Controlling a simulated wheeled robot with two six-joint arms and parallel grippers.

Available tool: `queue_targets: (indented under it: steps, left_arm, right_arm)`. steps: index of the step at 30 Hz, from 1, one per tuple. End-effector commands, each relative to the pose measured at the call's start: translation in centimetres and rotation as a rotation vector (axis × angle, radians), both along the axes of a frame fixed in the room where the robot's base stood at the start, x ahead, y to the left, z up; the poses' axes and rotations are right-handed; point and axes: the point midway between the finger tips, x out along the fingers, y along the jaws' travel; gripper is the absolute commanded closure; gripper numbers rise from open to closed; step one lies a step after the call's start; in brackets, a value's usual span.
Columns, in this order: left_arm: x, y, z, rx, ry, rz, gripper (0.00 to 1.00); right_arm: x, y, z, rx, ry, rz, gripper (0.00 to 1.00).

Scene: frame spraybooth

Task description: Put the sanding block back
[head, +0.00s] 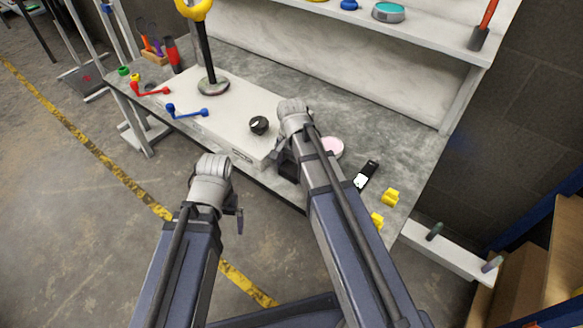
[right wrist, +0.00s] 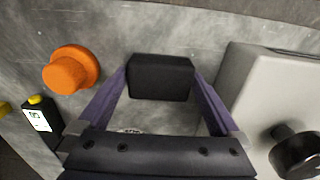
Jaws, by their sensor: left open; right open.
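A black block (right wrist: 161,77), which looks like the sanding block, lies on the grey bench top in the right wrist view. My right gripper (right wrist: 160,92) is open, with its purple fingers on either side of the block; I cannot tell whether they touch it. In the head view the right gripper (head: 286,160) is at the bench beside the white box, and my arm hides the block. My left gripper (head: 239,220) is open and empty, in front of the bench over the floor.
A white box (right wrist: 245,80) with a black knob (head: 258,125) stands close by. An orange round knob (right wrist: 70,71) and a small display device (head: 366,175) lie on the other side. A shelf (head: 420,35) overhangs the back.

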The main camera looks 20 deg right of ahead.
Motion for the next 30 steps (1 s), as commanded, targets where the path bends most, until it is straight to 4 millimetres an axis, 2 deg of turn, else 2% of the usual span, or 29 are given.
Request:
queue_targets:
  steps: [8, 24, 30]
  left_arm:
    - [0.0, -0.1, 3.0, -0.003, 0.001, 0.001, 0.0]
    - [0.0, -0.1, 10.9, -0.004, 0.001, 0.001, 0.0]
    - [0.0, -0.1, 12.0, -0.004, 0.001, 0.001, 0.0]
  right_arm:
    - [0.0, 0.0, 3.0, 0.0, 0.0, 0.0, 0.0]
    - [-0.1, 0.0, 10.9, 0.0, 0.0, 0.0, 0.0]
    - [-0.1, 0.0, 12.0, 0.0, 0.0, 0.0, 0.0]
